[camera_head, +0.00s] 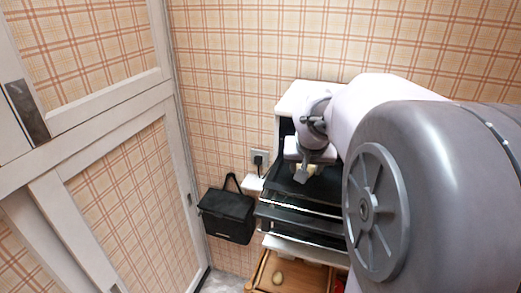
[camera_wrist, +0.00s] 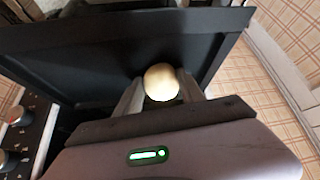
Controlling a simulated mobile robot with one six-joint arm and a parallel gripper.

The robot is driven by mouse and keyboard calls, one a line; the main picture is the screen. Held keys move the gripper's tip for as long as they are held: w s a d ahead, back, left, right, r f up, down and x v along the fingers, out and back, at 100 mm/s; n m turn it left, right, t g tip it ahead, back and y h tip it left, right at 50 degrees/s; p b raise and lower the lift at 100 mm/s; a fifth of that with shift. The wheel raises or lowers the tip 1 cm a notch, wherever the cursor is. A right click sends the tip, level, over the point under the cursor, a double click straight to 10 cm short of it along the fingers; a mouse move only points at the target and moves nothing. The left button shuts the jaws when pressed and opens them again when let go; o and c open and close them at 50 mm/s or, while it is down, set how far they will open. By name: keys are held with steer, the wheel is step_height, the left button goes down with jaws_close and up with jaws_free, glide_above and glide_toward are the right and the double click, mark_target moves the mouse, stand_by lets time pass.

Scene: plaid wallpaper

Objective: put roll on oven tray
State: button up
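The roll (camera_wrist: 161,82), small, round and pale, sits between the two fingers of my gripper (camera_wrist: 160,90) in the wrist view. The fingers are shut on its sides. In the head view my gripper (camera_head: 304,176) is over the upper oven tray (camera_head: 283,192), with a pale yellowish patch at its tips. The dark, flat oven tray fills the upper part of the wrist view (camera_wrist: 75,62), behind and below the roll. I cannot tell whether the roll touches the tray.
The white oven (camera_head: 292,97) stands against the plaid wall. Another dark rack (camera_head: 297,222) is below the tray. A wooden box (camera_head: 300,275) beneath holds a small pale rounded object (camera_head: 278,279). A black bag (camera_head: 228,214) hangs at left, near a white door (camera_head: 100,105).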

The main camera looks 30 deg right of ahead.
steer(key=o, duration=0.4)
steer(key=shift+c, duration=0.2)
